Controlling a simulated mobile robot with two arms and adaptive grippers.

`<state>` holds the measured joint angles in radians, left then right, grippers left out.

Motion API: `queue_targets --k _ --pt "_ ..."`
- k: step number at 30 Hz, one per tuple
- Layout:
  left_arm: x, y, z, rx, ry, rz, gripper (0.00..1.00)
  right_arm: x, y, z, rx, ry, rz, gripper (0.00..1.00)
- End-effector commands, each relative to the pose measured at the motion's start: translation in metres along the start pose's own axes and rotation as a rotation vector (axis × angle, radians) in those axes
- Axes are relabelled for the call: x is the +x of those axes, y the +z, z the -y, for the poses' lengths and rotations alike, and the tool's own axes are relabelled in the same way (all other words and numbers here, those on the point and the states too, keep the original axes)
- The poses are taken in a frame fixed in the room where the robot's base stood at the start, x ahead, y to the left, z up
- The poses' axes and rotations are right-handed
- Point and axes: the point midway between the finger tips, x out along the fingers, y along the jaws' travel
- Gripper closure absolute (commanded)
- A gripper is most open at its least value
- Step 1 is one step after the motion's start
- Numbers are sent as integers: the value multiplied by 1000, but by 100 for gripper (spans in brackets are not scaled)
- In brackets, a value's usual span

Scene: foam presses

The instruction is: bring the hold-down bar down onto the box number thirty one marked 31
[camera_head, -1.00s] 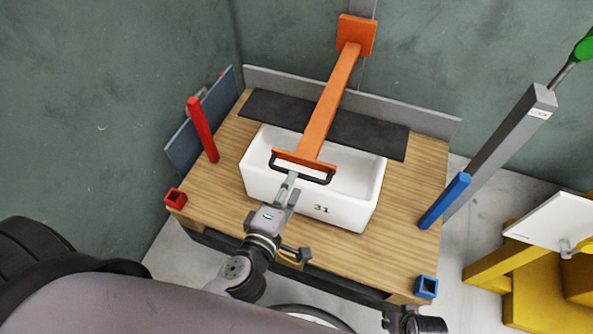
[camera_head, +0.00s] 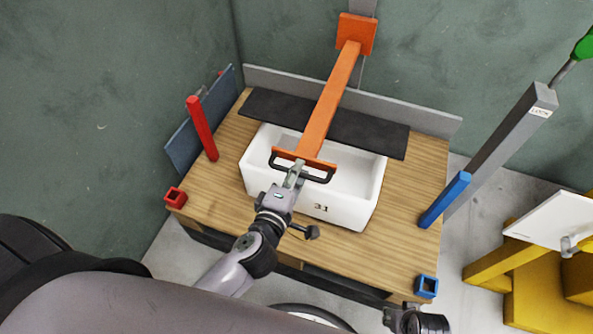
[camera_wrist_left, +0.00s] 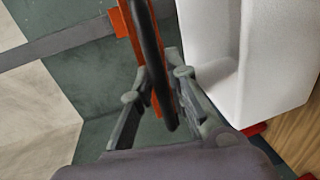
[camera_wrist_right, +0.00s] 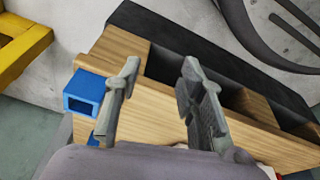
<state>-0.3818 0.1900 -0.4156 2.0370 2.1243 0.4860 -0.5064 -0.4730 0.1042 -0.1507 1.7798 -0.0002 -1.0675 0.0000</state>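The white open box marked 31 (camera_head: 345,214) stands on the wooden table. The orange hold-down bar (camera_head: 328,105) reaches out from an orange block on a grey upright at the back. Its front end, with a black handle (camera_head: 322,179), overlaps the box opening; the exact height above the box is hard to tell. My left gripper (camera_head: 297,170) is at the handle. In the left wrist view its fingers (camera_wrist_left: 158,85) are apart, with the black handle (camera_wrist_left: 150,50) between them. The white box (camera_wrist_left: 250,60) is beside them. My right gripper (camera_wrist_right: 158,80) is open and empty near the table's front right corner.
A red post (camera_head: 202,130) and red socket (camera_head: 175,198) are at the left. A blue post (camera_head: 445,200) and blue socket (camera_head: 426,286) are at the right, by a slanted grey beam (camera_head: 500,135). A dark mat (camera_head: 375,135) lies behind the box. Yellow equipment (camera_head: 540,285) stands further right.

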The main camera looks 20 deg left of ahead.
Motion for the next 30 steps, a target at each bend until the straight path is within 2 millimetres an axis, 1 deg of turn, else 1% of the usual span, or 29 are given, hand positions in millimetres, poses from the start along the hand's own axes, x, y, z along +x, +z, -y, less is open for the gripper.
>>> queue_targets --k 1,5,6,24,27,28,30 --pt "0 0 0 0 0 0 91 0 0 0 0 0 0 64" --pt "0 0 0 0 0 0 99 0 1 0 0 0 1 64" --pt "0 0 0 0 0 0 100 0 1 0 0 0 1 64" --pt "0 0 0 0 1 0 100 1 3 0 0 0 5 64" --pt "0 0 2 0 1 0 100 3 4 0 0 0 8 64" --pt "1 0 4 0 0 0 100 2 4 0 0 1 10 64" --pt "2 0 10 1 0 0 100 -10 -5 -2 1 4 -6 64"
